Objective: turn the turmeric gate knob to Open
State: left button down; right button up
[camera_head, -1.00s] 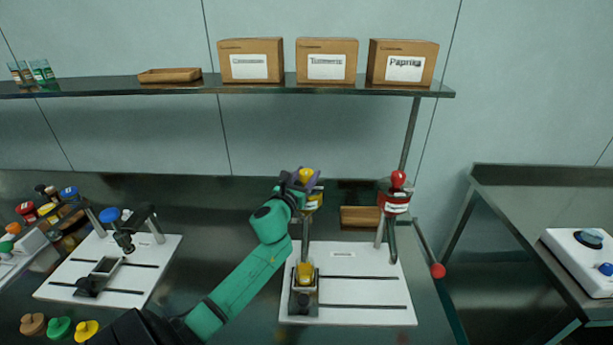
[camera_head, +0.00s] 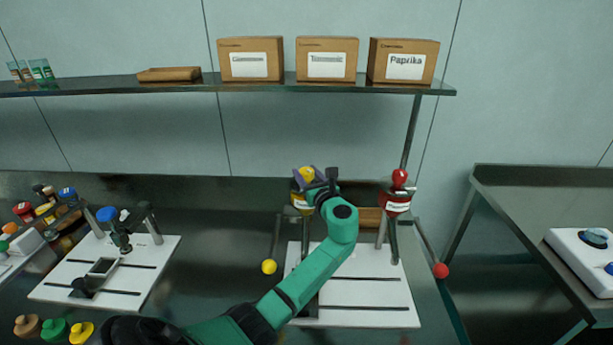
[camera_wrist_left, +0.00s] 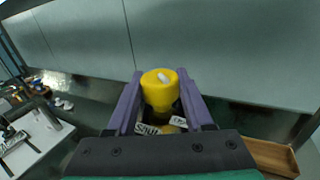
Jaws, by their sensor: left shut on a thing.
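The yellow turmeric gate knob (camera_head: 306,173) sits on top of the yellow-banded dispenser (camera_head: 299,202) at the middle of the bench. My left gripper (camera_head: 311,180) is shut on this knob, with my green arm reaching across from the lower left. In the left wrist view, the purple fingers of the gripper (camera_wrist_left: 161,105) stand on both sides of the knob (camera_wrist_left: 160,90). The knob has a small white mark on its upper face. Two white labels, partly hidden, show below it; the left label (camera_wrist_left: 147,129) is hard to read. My right gripper is not in view.
A red-knobbed dispenser (camera_head: 397,195) stands close on the right. A lever with a yellow ball (camera_head: 268,267) hangs left of my arm, and one with a red ball (camera_head: 440,271) at right. A white board (camera_head: 375,290) lies below, partly covered by my arm.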

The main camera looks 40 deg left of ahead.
pick_arm(q)
jog(key=n+g+y+b, duration=0.1)
jog(key=g, duration=0.1)
jog(key=shift+w+f+n+g, duration=0.1)
jog(key=shift+f+n+g, duration=0.05)
jog(key=shift+n+g, duration=0.2)
jog(key=n+g+b, duration=0.2)
jog(key=g+b, duration=0.1)
jog(key=b, duration=0.1)
jog(key=n+g+y+b, duration=0.1)
jog(key=n+g+b, duration=0.2)
jog(key=g+b, duration=0.1)
jog(key=shift+d+f+b, duration=0.1)
jog(key=shift+b, duration=0.7)
jog(key=shift+r+n+g+b, duration=0.25)
jog(key=shift+g+b, duration=0.4)
